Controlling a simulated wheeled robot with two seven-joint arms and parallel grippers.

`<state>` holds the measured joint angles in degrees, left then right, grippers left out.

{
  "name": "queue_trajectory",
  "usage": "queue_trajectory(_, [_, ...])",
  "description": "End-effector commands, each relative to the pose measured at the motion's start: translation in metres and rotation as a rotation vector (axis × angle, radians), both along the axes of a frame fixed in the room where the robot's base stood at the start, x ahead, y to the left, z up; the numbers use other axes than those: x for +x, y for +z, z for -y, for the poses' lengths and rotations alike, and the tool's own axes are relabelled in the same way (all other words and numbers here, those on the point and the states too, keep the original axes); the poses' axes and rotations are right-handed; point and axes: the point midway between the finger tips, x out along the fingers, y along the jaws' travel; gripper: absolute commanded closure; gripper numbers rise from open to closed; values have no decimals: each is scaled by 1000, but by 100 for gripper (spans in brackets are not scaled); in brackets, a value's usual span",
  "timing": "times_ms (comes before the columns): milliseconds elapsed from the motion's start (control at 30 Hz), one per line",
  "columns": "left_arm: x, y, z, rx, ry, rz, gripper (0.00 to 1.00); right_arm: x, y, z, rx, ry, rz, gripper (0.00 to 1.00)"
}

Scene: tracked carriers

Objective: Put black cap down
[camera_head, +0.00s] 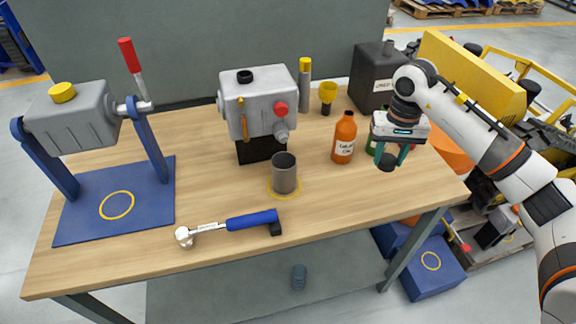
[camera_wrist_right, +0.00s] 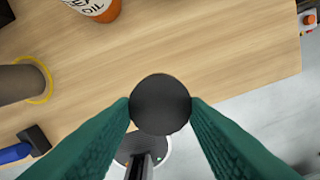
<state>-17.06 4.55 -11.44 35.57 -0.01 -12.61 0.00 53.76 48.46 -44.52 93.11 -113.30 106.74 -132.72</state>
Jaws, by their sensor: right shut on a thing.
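The black cap (camera_wrist_right: 160,104) is round and dark, and sits between the green fingers of my right gripper (camera_wrist_right: 160,108) in the right wrist view. In the head view my right gripper (camera_head: 391,158) is shut on the cap (camera_head: 388,162), above the right part of the wooden table, to the right of the orange oil bottle. The cap appears held above the table; its exact height is hard to tell. My left gripper is not in view.
The orange bottle (camera_head: 344,138) stands left of my gripper, with a green bottle (camera_head: 374,140) partly hidden behind it. A grey cup (camera_head: 284,174) stands inside a yellow ring. A blue-handled wrench (camera_head: 230,224) lies near the front edge. Bare wood (camera_head: 345,190) lies between.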

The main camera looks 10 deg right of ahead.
Motion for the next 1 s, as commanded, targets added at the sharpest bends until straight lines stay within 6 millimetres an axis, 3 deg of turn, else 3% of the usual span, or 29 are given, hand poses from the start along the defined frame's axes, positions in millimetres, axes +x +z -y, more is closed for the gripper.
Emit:
queue_trajectory(167, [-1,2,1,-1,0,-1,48,0,-4,0,1,-1,-3,81])
queue_trajectory(500, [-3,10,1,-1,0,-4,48,0,-57,0,2,-1,-3,81])
queue_trajectory(900, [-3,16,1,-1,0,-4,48,-1,-99,0,1,-1,-2,81])
queue_trajectory(1000, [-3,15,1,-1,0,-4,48,0,-100,0,0,-1,1,81])
